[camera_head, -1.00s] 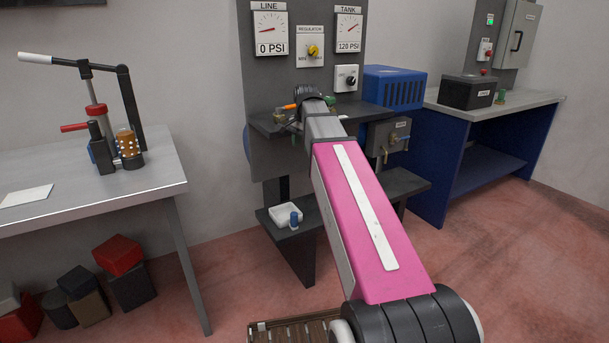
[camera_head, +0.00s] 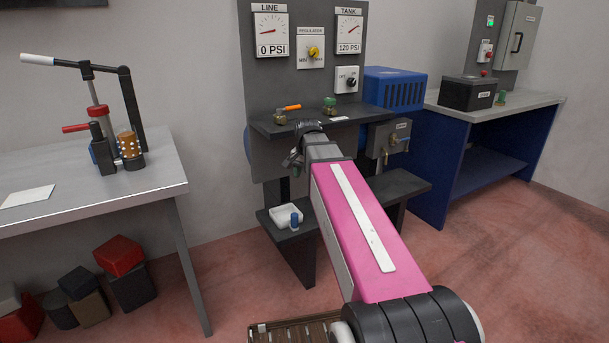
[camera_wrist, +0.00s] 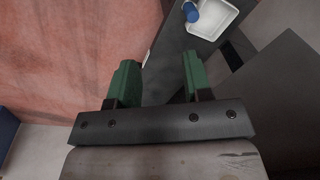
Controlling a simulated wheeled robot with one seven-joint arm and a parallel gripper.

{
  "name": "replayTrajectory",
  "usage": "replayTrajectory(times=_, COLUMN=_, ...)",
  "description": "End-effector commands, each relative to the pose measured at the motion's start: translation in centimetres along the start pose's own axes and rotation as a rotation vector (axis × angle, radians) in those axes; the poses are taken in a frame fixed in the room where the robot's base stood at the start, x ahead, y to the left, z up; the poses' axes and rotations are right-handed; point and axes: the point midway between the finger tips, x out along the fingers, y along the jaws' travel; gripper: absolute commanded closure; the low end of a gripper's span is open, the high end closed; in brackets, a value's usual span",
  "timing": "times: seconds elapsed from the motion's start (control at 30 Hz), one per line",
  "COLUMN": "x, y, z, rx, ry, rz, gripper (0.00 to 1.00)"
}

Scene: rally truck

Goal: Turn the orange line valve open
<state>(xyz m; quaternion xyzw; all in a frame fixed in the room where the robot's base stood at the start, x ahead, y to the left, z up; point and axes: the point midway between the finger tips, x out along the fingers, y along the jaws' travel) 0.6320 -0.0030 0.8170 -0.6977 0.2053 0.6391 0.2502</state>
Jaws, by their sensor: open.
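The orange line valve (camera_head: 291,108) is a brass fitting with an orange lever handle, on the upper shelf of the grey panel in the head view. Its handle points to the right. The LINE gauge (camera_head: 271,33) above it reads 0 PSI. My gripper (camera_head: 292,160) is below and in front of that shelf, apart from the valve. In the wrist view its two green fingers (camera_wrist: 157,80) are spread with nothing between them. The valve does not show in the wrist view.
A green-topped fitting (camera_head: 329,105) stands right of the valve. A lower shelf holds a white tray (camera_head: 285,215) with a blue cylinder (camera_head: 294,222), also in the wrist view (camera_wrist: 192,12). A blue box (camera_head: 394,88) and a grey box (camera_head: 388,138) are at right.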

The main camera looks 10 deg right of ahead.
Motion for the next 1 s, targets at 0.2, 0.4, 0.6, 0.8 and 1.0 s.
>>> replayTrajectory(times=0.2, x=-0.4, y=-0.1, z=-0.3, rx=0.008, ry=0.004, rz=-0.014, gripper=0.94)
replayTrajectory(times=0.4, x=-5.1, y=-1.2, z=-3.3, rx=0.102, ry=0.052, rz=-0.171, gripper=1.0)
replayTrajectory(times=0.6, x=-13.7, y=-2.3, z=-7.7, rx=0.255, ry=0.117, rz=-0.44, gripper=1.0)
replayTrajectory(times=0.8, x=-21.9, y=-2.3, z=-10.8, rx=0.379, ry=0.159, rz=-0.668, gripper=1.0)
replayTrajectory(times=1.0, x=-25.8, y=-2.1, z=-11.9, rx=0.434, ry=0.17, rz=-0.779, gripper=1.0)
